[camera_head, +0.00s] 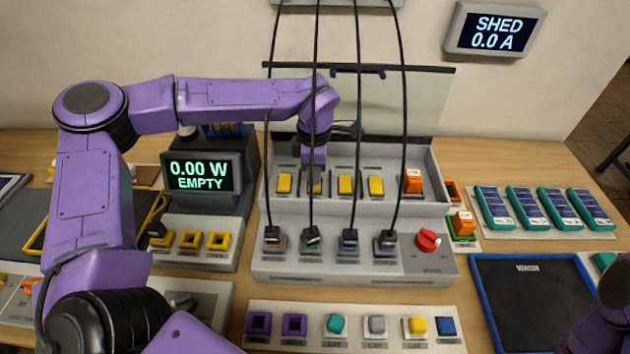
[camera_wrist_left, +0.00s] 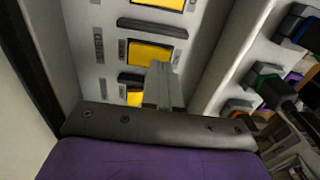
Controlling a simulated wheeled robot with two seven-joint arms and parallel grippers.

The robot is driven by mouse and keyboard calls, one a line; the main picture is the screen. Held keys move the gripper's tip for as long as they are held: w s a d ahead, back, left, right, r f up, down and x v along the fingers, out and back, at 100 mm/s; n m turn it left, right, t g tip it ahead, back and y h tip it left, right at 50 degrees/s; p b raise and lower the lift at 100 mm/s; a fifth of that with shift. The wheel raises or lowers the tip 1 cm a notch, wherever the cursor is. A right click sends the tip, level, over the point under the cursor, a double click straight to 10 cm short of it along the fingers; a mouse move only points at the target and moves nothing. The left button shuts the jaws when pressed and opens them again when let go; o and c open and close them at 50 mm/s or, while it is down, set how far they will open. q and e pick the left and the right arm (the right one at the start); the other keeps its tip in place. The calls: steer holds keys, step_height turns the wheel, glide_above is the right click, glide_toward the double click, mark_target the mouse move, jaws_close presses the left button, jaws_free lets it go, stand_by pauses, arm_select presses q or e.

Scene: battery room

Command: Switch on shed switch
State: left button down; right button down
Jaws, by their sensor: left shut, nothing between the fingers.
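My left gripper (camera_head: 314,185) is shut and empty, pointing down into the open grey panel box (camera_head: 440,172) at the second yellow switch from the left (camera_head: 314,189), which it partly covers. In the left wrist view the closed fingers (camera_wrist_left: 162,88) stand over the yellow switches (camera_wrist_left: 150,54); I cannot tell whether they touch. Other yellow switches (camera_head: 345,185) are in the same row, with an orange labelled piece (camera_head: 412,182) at its right end. The wall display (camera_head: 495,32) reads SHED 0.0 A. My right gripper is not in view.
Black cables hang down to plugs (camera_head: 348,241) along the box front, beside a red knob (camera_head: 428,240). A second display (camera_head: 198,175) reads 0.00 W EMPTY. Teal packs (camera_head: 526,208) and a blue-rimmed tray (camera_head: 530,300) lie to the right. Coloured blocks (camera_head: 376,325) stand in front.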

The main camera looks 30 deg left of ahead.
mark_target(314, 187)
arm_select(q)
steer(key=shift+f+b, duration=0.45)
steer(key=shift+f, duration=0.5)
stand_by(0.6)
steer(key=shift+r, duration=0.1)
step_height(314, 187, up, 7)
steer(key=p, duration=0.7)
steer(key=shift+s, duration=0.1)
